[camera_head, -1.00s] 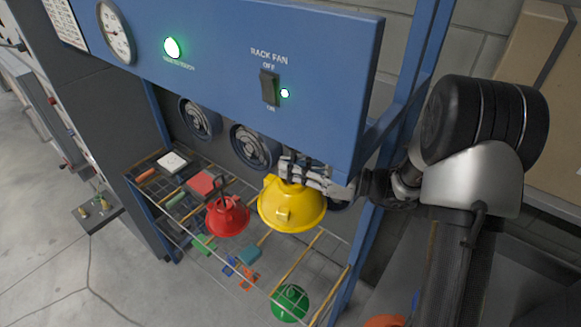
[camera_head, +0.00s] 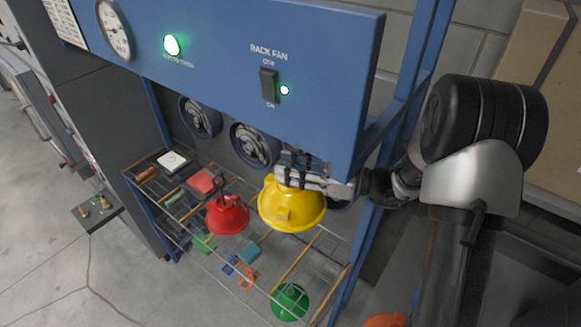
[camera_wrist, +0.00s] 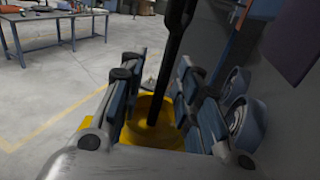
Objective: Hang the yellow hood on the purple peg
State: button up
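The yellow hood (camera_head: 291,211) is upright, rim down, above the wire rack in the head view. It looks larger than the red hood. My gripper (camera_head: 300,170) is at its top, below the blue panel. In the wrist view the hood (camera_wrist: 155,135) shows between and beyond my fingers (camera_wrist: 160,92). A dark stem (camera_wrist: 172,70) stands between the fingers, with a gap visible on its left, so they look open around it. What bears the hood is hidden. I cannot make out the purple peg.
The blue panel (camera_head: 220,60) overhangs the work area. A red hood (camera_head: 227,216) is left of the yellow one, and a green hood (camera_head: 290,301) is lower down. The wire rack (camera_head: 322,250) holds several small items. Round fans (camera_head: 255,146) line the back.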

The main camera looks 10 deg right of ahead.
jog(key=shift+d, duration=0.1)
jog(key=v, duration=1.2)
